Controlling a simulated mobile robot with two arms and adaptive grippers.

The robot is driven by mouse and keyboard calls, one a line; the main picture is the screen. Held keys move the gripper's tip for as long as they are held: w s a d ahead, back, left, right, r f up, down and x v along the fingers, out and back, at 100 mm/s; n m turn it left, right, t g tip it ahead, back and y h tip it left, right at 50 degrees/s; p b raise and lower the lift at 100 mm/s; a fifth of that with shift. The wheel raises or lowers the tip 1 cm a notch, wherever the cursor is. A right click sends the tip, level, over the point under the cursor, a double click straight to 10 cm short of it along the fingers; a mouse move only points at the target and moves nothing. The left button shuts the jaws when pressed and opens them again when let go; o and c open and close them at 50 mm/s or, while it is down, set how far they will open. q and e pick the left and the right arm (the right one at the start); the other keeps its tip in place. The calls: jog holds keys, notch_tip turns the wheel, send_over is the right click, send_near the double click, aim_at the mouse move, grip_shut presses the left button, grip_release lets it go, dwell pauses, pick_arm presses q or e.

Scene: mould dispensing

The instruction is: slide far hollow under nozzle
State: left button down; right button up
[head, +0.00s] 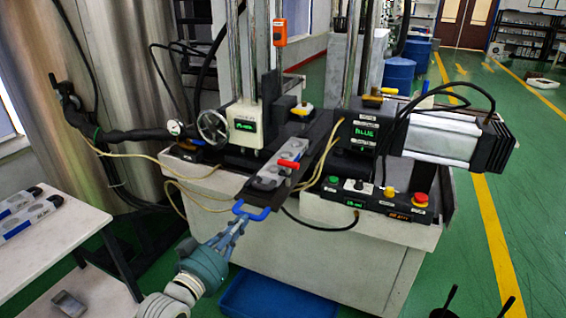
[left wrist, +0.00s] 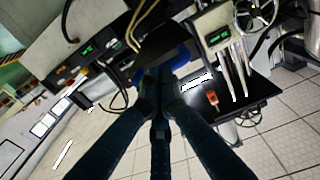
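The grey mould (head: 268,182) lies on a dark slide (head: 318,140) that runs back between the two machine heads. Its hollows are small and hard to make out, and a red piece (head: 288,164) sits across it. A blue handle (head: 251,211) is at its near end. My left gripper (head: 239,218) reaches up from below with its fingers closed around the handle. In the left wrist view the fingers (left wrist: 160,82) meet at the blue handle (left wrist: 178,78). I cannot make out the nozzle. Dark prongs (head: 466,300) at the bottom right may be my right gripper.
The left machine head (head: 245,125) has a handwheel and green display. The right one (head: 362,133) reads BLUE. A button panel (head: 375,198) stands right of the slide. A hose (head: 200,180) hangs at the left. A blue bin (head: 275,295) lies on the floor below.

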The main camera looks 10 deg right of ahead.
aim_at(255, 205)
pick_arm(q)
jog(key=b+x, duration=0.1)
jog(key=x, duration=0.3)
jog(key=shift+w, duration=0.15)
pick_arm(e)
jog(key=shift+s+f, duration=0.15)
jog(key=shift+f, duration=0.6)
jog(key=shift+f+b, duration=0.6)
jog(key=shift+b, duration=0.25)
jog(key=shift+s+a+f, duration=0.1)
jog(key=shift+a+f, duration=0.05)
jog(key=shift+f, duration=0.05)
pick_arm(q)
jog(key=x, duration=0.3)
jog(key=shift+d, duration=0.1)
jog(key=shift+w+d+f, duration=0.1)
jog(key=shift+w, duration=0.05)
pick_arm(e)
jog(key=shift+a+f, duration=0.1)
pick_arm(q)
jog(key=shift+w, duration=0.1)
jog(key=shift+w+d+b, duration=0.45)
jog(key=shift+w+b, duration=0.1)
pick_arm(e)
jog(key=shift+f, duration=0.35)
